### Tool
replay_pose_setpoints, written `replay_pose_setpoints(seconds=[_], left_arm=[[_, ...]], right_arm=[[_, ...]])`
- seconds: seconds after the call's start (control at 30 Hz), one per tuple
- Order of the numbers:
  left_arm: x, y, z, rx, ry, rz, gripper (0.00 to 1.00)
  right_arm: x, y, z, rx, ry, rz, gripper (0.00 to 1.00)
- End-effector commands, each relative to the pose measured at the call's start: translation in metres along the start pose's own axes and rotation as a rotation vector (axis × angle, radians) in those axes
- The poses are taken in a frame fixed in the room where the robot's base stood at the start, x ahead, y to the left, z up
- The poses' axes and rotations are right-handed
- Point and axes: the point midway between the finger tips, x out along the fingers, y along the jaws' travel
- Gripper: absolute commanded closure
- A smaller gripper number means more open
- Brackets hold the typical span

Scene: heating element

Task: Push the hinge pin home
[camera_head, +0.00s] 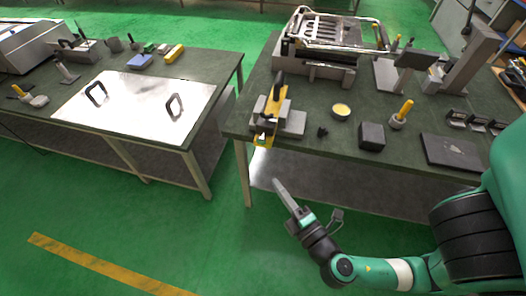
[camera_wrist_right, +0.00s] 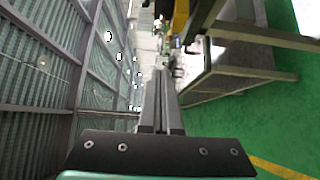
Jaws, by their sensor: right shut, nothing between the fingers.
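I cannot make out the hinge pin for certain in either view. A grey block fixture with a yellow bar (camera_head: 271,118) sits at the front left corner of the right-hand table and overhangs its edge. It may hold the hinge. A yellow part (camera_wrist_right: 181,18) shows at the top of the right wrist view. My right gripper (camera_head: 278,184) is shut and empty, in front of and below the table edge, apart from the fixture. Its closed fingers (camera_wrist_right: 163,80) point away in the right wrist view. My left gripper is not in view.
The green right-hand table (camera_head: 320,147) also carries a yellow-topped round tin (camera_head: 340,110), a dark cube (camera_head: 372,136), a yellow-handled tool (camera_head: 403,112) and a dark plate (camera_head: 449,150). A grill-like appliance (camera_head: 325,38) stands behind. Open floor separates it from the left-hand table (camera_head: 217,72).

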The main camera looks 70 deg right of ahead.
Motion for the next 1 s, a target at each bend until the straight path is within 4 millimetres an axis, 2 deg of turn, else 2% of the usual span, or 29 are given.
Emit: replay_pose_setpoints(seconds=[0.17, 0.3, 0.37, 0.67, 0.7, 0.8, 1.0], left_arm=[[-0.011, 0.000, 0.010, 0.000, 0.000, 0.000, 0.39], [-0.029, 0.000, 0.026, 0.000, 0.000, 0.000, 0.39], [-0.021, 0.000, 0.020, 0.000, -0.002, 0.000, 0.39], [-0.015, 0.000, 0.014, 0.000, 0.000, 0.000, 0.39], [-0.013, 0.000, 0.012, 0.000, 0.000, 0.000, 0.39], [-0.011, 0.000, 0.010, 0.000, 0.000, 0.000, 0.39], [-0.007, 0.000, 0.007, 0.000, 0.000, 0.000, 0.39]], right_arm=[[0.009, -0.006, 0.000, 0.005, -0.008, -0.005, 1.00], [0.026, -0.008, 0.002, 0.008, -0.011, 0.005, 1.00], [0.037, 0.002, 0.002, 0.004, -0.012, 0.002, 1.00], [0.102, 0.003, 0.002, 0.004, -0.007, 0.004, 1.00], [0.107, 0.003, 0.007, 0.002, -0.009, 0.001, 1.00], [0.117, 0.003, 0.018, 0.003, -0.009, 0.002, 1.00], [0.128, 0.002, 0.028, 0.002, -0.002, 0.002, 1.00]])
